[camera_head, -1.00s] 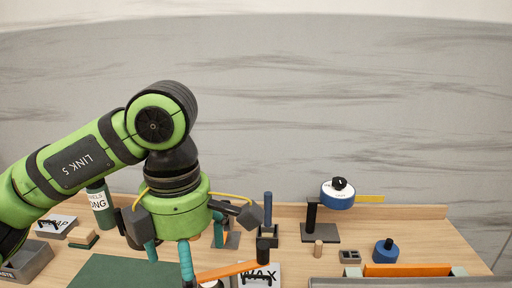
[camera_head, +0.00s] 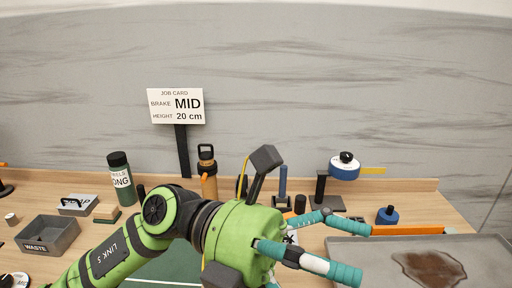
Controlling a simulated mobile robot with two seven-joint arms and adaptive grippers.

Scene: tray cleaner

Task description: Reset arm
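My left arm comes in from the lower left. Its green gripper (camera_head: 364,254) points to the right, with two teal-tipped fingers spread apart and nothing visible between them. My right gripper is not in view.
A job card (camera_head: 175,105) reading MID and 20 cm stands at the back. A dark green bottle (camera_head: 121,180), an orange bottle (camera_head: 208,185), a waste bin (camera_head: 48,236) and a blue round knob (camera_head: 387,216) stand on the wooden bench. An orange bar (camera_head: 408,231) lies behind the tray.

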